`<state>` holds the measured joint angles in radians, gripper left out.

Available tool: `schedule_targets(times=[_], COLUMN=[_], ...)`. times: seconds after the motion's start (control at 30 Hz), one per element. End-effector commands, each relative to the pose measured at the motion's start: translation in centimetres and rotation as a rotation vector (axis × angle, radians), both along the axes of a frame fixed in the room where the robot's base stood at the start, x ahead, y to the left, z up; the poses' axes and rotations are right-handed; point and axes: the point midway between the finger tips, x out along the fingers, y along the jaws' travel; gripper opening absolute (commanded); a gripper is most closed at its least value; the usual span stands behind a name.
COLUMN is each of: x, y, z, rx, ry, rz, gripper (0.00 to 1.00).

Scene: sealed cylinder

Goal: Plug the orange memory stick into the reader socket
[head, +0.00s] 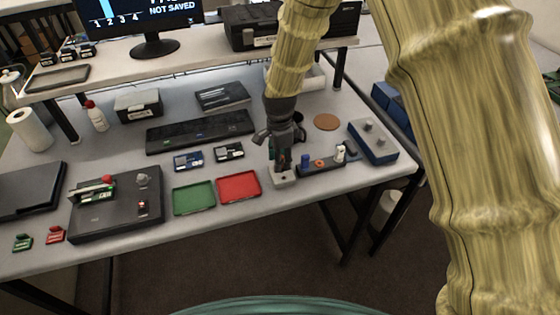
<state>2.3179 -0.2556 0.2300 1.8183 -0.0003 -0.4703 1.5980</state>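My gripper (281,167) points down at the front of the table, just above a small pale grey block (284,179). Its fingers are small and dark here, so I cannot tell whether they are open or shut or hold anything. The block may be the reader socket, but its top is partly hidden by the gripper. To the right, a black holder (325,167) carries a blue piece (305,160), a small orange piece (319,163) and a white piece (340,154). I cannot tell whether the orange piece is the memory stick.
A green tray (194,197) and a red tray (239,186) lie left of my gripper. A grey-blue box with knobs (373,141) stands right of the holder. A keyboard-like black bar (200,132) lies behind. The monitor (150,22) reads "NOT SAVED".

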Motion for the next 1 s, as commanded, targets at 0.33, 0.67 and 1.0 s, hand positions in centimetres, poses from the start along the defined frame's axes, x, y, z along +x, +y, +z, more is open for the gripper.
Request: schedule_targets(times=[0.33,0.67,1.0], x=[0.1,0.0,0.0], y=[0.0,0.0,0.0], z=[5.9,9.9,10.5], rx=[0.001,0.000,0.001], ry=[-0.003,-0.001,0.000], rz=[-0.001,-0.001,-0.001], gripper=[0.38,0.38,0.38])
